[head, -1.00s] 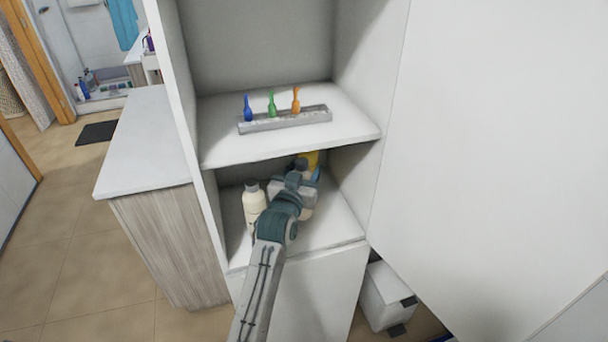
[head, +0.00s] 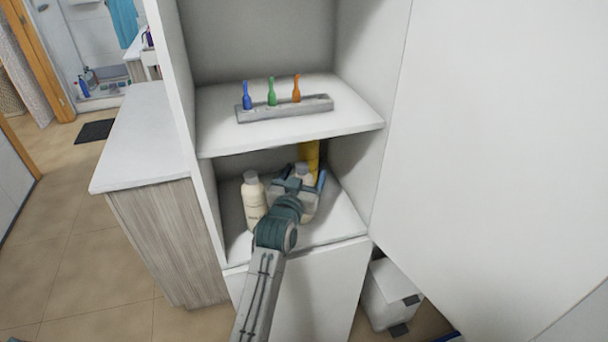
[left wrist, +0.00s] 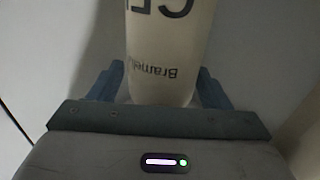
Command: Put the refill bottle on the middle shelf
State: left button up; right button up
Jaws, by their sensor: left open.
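Two cream bottles with grey caps stand in the lower compartment of the cabinet; I cannot tell from the frames which is the refill bottle. One bottle (head: 254,203) stands upright at the left, clear of the jaws. My left gripper (head: 306,184) is open around the other bottle (head: 304,171), which it partly hides. In the left wrist view this cream bottle (left wrist: 168,50) with dark print stands between the two blue fingers, with its cap out of frame. The shelf above (head: 225,140) is fixed over both bottles. My right gripper is not in view.
A grey holder (head: 285,109) with blue, green and orange small bottles sits on the shelf above. The cabinet walls and upper shelf edge are close to the arm. A counter (head: 140,135) stands left.

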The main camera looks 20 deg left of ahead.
pick_arm(q)
jog(key=shift+s+r, duration=0.1)
jog(key=shift+s, duration=0.35)
jog(key=s+p, duration=0.4)
jog(key=s, duration=0.7)
